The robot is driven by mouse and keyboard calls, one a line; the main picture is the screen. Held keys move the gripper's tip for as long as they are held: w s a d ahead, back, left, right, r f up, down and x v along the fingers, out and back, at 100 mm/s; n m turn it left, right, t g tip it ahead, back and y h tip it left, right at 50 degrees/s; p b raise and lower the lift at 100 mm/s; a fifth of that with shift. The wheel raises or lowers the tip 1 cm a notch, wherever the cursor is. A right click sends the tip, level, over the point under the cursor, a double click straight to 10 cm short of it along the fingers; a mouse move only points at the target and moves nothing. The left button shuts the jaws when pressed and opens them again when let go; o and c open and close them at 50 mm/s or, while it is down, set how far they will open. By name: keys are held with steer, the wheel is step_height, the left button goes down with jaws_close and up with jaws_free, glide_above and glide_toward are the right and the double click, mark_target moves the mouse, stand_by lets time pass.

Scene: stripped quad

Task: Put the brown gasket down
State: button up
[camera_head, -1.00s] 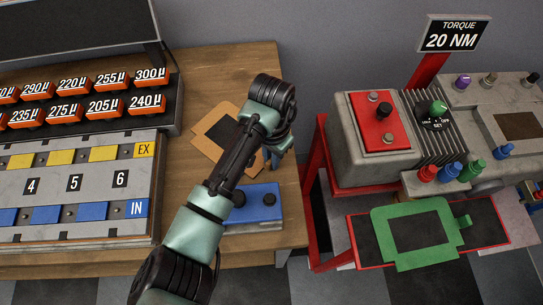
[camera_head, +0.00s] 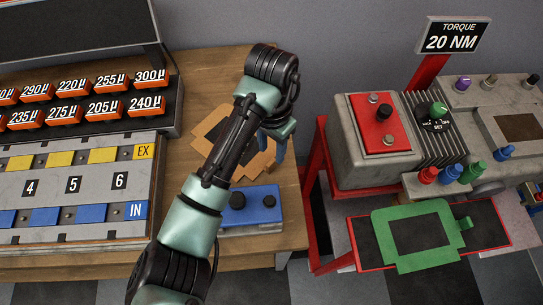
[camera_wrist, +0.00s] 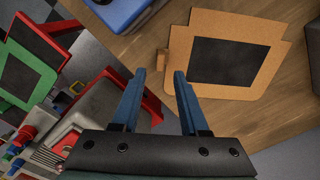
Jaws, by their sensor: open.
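The brown gasket (camera_head: 203,146) lies flat on the wooden table, partly hidden behind my arm in the head view. In the wrist view the gasket (camera_wrist: 232,27) shows its dark square opening and a small side tab. My gripper (camera_wrist: 160,82) is open, with two blue fingers apart. The tab lies between the fingers in the picture, but nothing is clasped. In the head view my gripper (camera_head: 279,148) is at the right side of the gasket, seemingly just above the table.
A blue box with black knobs (camera_head: 250,217) stands in front of the gasket. A gauge rack (camera_head: 75,190) is at left. A red-framed bench at right bears a grey machine (camera_head: 350,150) and a green gasket (camera_head: 388,217) on a dark tray.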

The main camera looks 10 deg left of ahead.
step_height(320, 180, up, 6)
steer(key=p, duration=0.1)
steer(key=shift+r, duration=0.1)
steer(key=w+d+r+t+h, duration=0.1)
steer(key=w+d+r+t, duration=0.4)
steer(key=w+d+r, duration=0.2)
steer(key=w+d+r+t+h, duration=0.1)
steer(key=d+r+t, duration=0.15)
steer(key=r, duration=0.55)
steer(key=w+d+r+t+h, duration=0.1)
steer(key=d+r+t, duration=0.1)
steer(key=r+t, duration=0.35)
steer(key=w+d+r+t+h, duration=0.2)
steer(key=r, duration=0.7)
steer(key=s+a+r+n+t+y, duration=0.2)
steer(key=s+r+t, duration=0.4)
steer(key=r, duration=0.5)
steer(key=s+a+r+n+t+y, duration=0.3)
steer(key=s+a+r+t, duration=0.2)
steer(key=s+r, duration=0.6)
steer(key=shift+s+a+r+n+t, duration=0.3)
steer(key=shift+r+n+t, duration=0.1)
steer(key=shift+r+t, duration=0.25)
steer(key=shift+f, duration=0.1)
